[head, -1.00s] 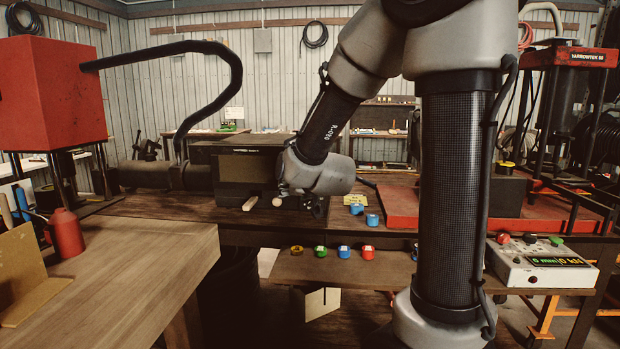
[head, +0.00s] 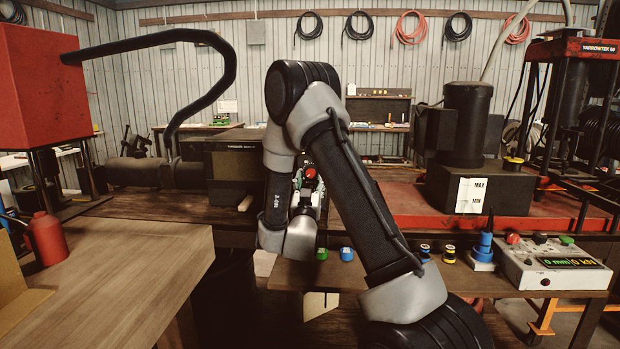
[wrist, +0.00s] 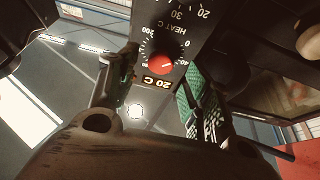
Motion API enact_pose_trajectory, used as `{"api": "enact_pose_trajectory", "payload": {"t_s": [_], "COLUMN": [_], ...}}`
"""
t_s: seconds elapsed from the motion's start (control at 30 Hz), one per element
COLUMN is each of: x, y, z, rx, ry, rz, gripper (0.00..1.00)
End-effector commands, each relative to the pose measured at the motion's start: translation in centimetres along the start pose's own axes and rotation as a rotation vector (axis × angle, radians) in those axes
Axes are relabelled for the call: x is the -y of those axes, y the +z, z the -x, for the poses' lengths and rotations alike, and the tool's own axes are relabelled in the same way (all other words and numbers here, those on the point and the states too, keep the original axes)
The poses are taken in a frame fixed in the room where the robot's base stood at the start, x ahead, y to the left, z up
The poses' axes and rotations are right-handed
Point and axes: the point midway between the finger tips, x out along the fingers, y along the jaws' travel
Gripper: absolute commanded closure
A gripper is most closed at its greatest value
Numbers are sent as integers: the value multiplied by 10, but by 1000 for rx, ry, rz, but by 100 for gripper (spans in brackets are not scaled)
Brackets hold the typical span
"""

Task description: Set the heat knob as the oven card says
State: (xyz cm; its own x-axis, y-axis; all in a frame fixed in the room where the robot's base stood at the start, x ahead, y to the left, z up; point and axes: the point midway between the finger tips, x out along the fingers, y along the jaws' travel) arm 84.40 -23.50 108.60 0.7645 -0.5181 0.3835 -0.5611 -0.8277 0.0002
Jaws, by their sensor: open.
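The red heat knob (wrist: 162,63) shows in the wrist view on a dark panel marked HEAT C, with a number scale around it. No oven card is readable; my arm covers that area.
Several coloured caps, including a blue one (head: 346,254), stand on the lower shelf. A red bottle (head: 47,240) stands on the left wooden bench (head: 130,270), which is mostly clear.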

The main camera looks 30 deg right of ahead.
Motion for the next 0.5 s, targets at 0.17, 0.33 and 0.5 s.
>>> {"api": "enact_pose_trajectory", "payload": {"t_s": [0.17,0.33,0.5], "x": [0,0,0], "y": [0,0,0], "z": [-22,-27,-27], "rx": [0,1,1], "ry": [1,-1,-1], "rz": [-1,0,0], "gripper": [50,50,50]}}
